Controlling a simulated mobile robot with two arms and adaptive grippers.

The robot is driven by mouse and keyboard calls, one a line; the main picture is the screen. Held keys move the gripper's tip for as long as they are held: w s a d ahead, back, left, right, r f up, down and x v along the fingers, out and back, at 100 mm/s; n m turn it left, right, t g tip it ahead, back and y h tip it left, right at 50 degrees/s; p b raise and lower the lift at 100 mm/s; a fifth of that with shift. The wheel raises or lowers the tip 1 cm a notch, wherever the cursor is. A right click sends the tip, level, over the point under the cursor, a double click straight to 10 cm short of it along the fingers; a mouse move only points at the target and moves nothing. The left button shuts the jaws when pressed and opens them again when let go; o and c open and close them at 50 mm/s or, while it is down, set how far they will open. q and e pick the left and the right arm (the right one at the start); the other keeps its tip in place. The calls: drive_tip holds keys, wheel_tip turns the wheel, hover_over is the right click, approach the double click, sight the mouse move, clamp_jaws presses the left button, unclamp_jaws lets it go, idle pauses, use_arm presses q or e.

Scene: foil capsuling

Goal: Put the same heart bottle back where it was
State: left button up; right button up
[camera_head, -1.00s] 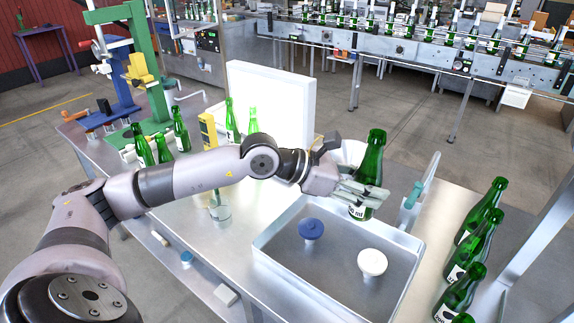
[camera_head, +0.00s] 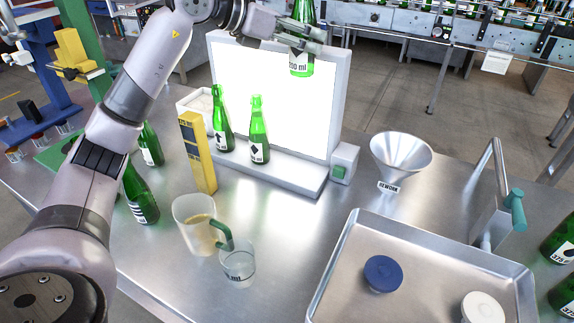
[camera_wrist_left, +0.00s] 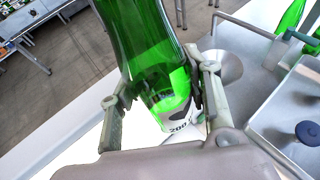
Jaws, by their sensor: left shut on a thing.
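My left gripper (camera_head: 300,46) is shut on a green bottle (camera_head: 301,66), held up at the top right of the lit white panel (camera_head: 270,90). Its white label reads ml; the mark above is mostly hidden by the fingers, so I cannot tell if it is a heart. In the left wrist view the bottle (camera_wrist_left: 150,50) is tilted between both fingers, above the light-box area. Two green bottles, a left one (camera_head: 222,122) and a right one (camera_head: 259,132), stand on the panel's ledge (camera_head: 290,178). My right gripper is not in view.
A yellow block post (camera_head: 197,155), a beige-filled jug (camera_head: 194,222) and a clear cup (camera_head: 238,265) stand before the ledge. A metal funnel (camera_head: 400,155) and a tray (camera_head: 345,262) with blue and white knobs are to the right. More bottles stand left and right.

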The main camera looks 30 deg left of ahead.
use_arm(q)
drive_tip(key=shift+f, duration=0.4)
drive_tip(key=f, duration=0.7)
drive_tip(key=shift+s+d+f, duration=0.2)
drive_tip(key=shift+d+f, duration=0.15)
wheel_tip(320, 180, down, 19)
drive_tip(key=shift+w+a+r+p, duration=0.1)
drive_tip(key=shift+r+p, duration=0.1)
drive_tip(key=shift+p, duration=1.05)
drive_tip(key=shift+f, duration=0.2)
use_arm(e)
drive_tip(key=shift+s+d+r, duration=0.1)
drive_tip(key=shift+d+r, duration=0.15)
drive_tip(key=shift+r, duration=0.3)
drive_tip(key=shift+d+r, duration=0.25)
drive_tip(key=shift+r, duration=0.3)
use_arm(q)
drive_tip(key=shift+f, duration=0.15)
drive_tip(key=o, duration=1.5)
drive_tip(key=shift+c, duration=0.2)
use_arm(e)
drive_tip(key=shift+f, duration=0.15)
